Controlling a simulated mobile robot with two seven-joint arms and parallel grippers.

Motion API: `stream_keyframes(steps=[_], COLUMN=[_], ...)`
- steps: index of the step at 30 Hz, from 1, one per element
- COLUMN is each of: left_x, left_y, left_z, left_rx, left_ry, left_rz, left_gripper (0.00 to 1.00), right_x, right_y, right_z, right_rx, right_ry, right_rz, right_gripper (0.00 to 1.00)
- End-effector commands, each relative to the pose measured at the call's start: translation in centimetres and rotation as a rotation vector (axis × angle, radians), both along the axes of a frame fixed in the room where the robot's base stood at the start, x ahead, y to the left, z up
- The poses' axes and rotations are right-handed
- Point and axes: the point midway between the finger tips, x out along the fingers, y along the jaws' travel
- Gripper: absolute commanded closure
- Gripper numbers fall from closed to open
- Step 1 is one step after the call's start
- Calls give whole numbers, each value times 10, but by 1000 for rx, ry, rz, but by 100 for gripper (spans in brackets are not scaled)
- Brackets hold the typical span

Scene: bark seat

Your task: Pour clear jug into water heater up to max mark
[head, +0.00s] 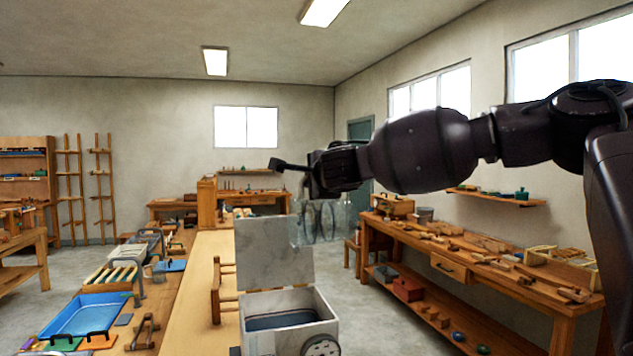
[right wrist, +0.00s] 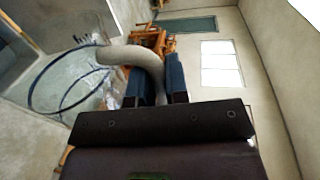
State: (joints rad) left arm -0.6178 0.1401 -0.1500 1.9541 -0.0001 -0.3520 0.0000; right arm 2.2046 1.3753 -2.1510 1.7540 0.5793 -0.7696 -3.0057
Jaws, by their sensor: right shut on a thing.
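The water heater (head: 262,305) is a pale marbled box low in the middle of the head view, with its lid (head: 274,252) standing open. A dark grey surface shows inside it, and a round dial (head: 322,347) is on its front. I cannot make out a max mark. The clear jug (head: 326,222) is see-through, hanging behind and right of the raised lid; blue rings show on it in the right wrist view (right wrist: 62,85). My right gripper (head: 308,178) is shut on its pale curved handle (right wrist: 148,62), between blue finger pads. My left gripper is out of view.
The heater stands by a long wooden bench (head: 190,310). On its left are a blue tray (head: 88,314), a rack and small tools. A workbench (head: 480,258) with wooden pieces runs along the right wall. Open floor (head: 385,325) lies between them.

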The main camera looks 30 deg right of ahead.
Motion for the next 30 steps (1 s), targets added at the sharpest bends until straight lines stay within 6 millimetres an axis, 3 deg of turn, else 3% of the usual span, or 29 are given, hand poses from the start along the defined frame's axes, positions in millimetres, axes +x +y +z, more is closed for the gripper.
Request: stream_keyframes(steps=[30], left_x=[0], left_y=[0], left_z=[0], left_rx=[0], left_ry=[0], left_rz=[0], left_gripper=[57], right_x=[5], right_y=[19], right_z=[11], right_rx=[-129], right_ry=[30], right_rz=[-2], right_gripper=[100])
